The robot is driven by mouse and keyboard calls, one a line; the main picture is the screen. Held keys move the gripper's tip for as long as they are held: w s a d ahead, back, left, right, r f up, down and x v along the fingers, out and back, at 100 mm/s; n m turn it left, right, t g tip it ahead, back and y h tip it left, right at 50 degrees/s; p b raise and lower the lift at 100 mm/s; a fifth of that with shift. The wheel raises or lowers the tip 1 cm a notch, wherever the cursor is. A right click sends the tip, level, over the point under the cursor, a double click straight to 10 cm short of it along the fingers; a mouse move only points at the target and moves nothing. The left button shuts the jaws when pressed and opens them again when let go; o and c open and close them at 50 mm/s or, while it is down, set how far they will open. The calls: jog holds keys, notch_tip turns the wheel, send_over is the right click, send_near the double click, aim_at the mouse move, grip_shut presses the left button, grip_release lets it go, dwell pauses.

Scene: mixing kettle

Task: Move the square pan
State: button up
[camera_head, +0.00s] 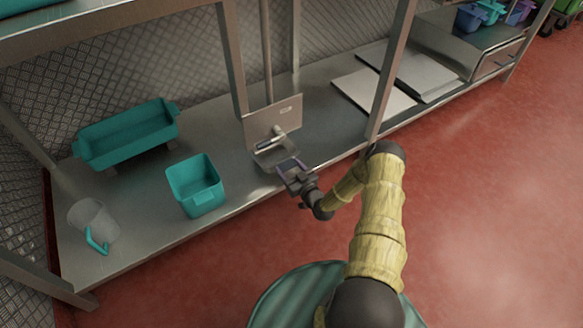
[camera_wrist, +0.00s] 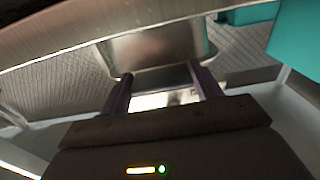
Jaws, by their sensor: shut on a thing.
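The square pan is a small grey metal pan (camera_head: 272,156) on the steel shelf, below an upright metal plate with a handle or bracket on it. My gripper (camera_head: 291,170) reaches it from the front right, near the shelf's front edge. In the wrist view, the two fingers of my gripper (camera_wrist: 161,88) stand apart at the near side of the metal pan (camera_wrist: 160,48) and are shut on it. The exact contact at the fingertips is hard to make out. Part of the pan is hidden by the gripper in the head view.
Flat white boards (camera_head: 375,92) lie to the right. Metal posts (camera_head: 391,70) rise from the shelf's front edge.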

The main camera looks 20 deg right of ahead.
jog(key=o, duration=1.3)
jog(key=shift+c, duration=0.2)
jog(key=p+v, duration=0.7)
jog(key=v, duration=1)
jog(key=shift+s, duration=0.2)
jog(key=shift+d, duration=0.15)
